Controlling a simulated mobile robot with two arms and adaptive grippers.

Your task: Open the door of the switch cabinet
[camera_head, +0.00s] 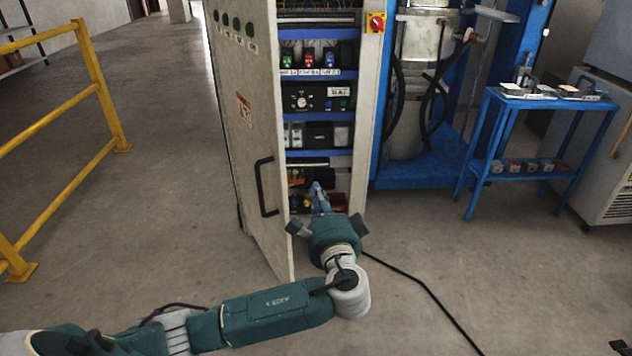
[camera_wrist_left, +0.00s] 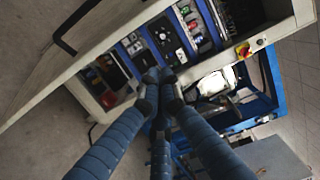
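The switch cabinet (camera_head: 369,120) stands in the middle of the head view. Its grey door (camera_head: 240,130) is swung open to the left, baring the shelves. A black bar handle (camera_head: 265,187) is on the door; it also shows in the left wrist view (camera_wrist_left: 70,28). My left gripper (camera_head: 318,195) is at the lower part of the opening, right of the door's edge and clear of the handle. In the left wrist view its blue fingers (camera_wrist_left: 158,78) meet at the tips with nothing between them. Dark parts at the lower right corner may be my right gripper (camera_head: 621,346).
A yellow railing (camera_head: 90,75) stands at the left, with free floor between it and the door. A blue frame (camera_head: 425,172) and a blue side table (camera_head: 505,170) stand right of the cabinet. A black cable (camera_head: 420,283) lies on the floor.

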